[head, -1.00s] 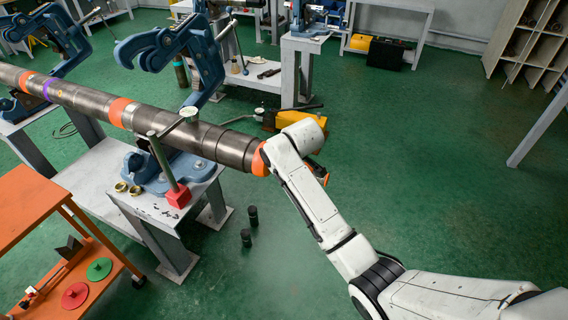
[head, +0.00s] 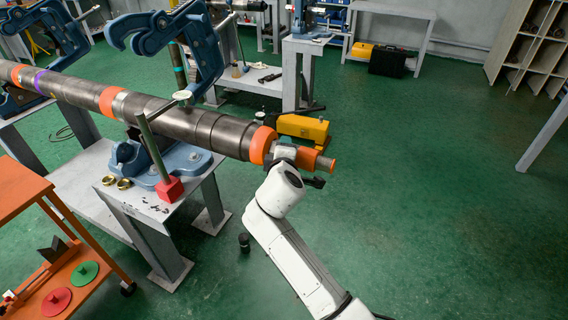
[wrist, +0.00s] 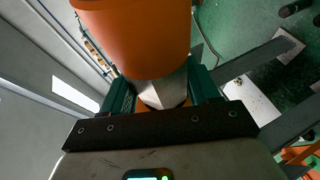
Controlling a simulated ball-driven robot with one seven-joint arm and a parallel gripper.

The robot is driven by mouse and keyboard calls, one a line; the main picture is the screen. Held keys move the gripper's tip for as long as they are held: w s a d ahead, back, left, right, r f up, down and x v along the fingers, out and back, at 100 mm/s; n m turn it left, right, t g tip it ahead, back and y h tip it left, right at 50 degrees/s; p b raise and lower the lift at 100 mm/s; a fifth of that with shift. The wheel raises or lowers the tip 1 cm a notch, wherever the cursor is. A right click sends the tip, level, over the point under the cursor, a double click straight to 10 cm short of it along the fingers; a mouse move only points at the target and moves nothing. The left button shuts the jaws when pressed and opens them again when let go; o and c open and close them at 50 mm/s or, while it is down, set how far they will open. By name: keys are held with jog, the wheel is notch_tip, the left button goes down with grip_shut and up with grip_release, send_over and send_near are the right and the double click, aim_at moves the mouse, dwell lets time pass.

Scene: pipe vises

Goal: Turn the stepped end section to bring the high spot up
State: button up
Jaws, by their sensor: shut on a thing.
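The long steel pipe (head: 180,118) lies across the blue vises and carries orange bands. Its stepped end section has a wide orange collar (head: 262,145), a narrower part and an orange step (head: 307,160) with a bare tip. My gripper (head: 284,155) reaches up from below and is shut on the narrower part beside the collar. In the wrist view the bare metal (wrist: 162,88) lies between the green-sided fingers, under the orange collar (wrist: 140,35). A dial indicator (head: 182,95) stands over the pipe on a post with a red base (head: 169,190). Its reading is too small to tell.
An open blue vise yoke (head: 180,40) rises behind the pipe. A yellow tool (head: 302,128) is behind the pipe end. An orange cart (head: 30,195) stands at left. Two brass rings (head: 117,182) lie on the grey bench. Green floor at right is clear.

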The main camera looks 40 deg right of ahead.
jog(key=shift+f+t+h+b, duration=0.2)
jog(key=shift+t+h+b, duration=0.25)
jog(key=shift+b, duration=0.4)
jog(key=o, duration=1)
jog(key=shift+c, duration=0.2)
jog(key=v, duration=1)
jog(key=shift+s+a+p, duration=0.15)
jog(key=shift+a+p, duration=0.15)
jog(key=shift+a, duration=0.05)
jog(key=shift+r, duration=0.15)
jog(key=s+a+f+m+g+y+p, duration=0.2)
jog(key=s+f+m+g+y+p, duration=0.3)
jog(key=s+f, duration=0.7)
jog(key=s+a+f+m+g+y, duration=0.1)
jog(key=s+a+g+y, duration=0.1)
jog(key=s, duration=0.6)
jog(key=s+a+f+m+g+y+p, duration=0.1)
jog(key=s+a+f+g+y, duration=0.1)
jog(key=s+a+y, duration=0.2)
jog(key=s, duration=0.3)
jog(key=shift+s+a+m+g+p, duration=0.3)
jog(key=shift+s+g, duration=0.05)
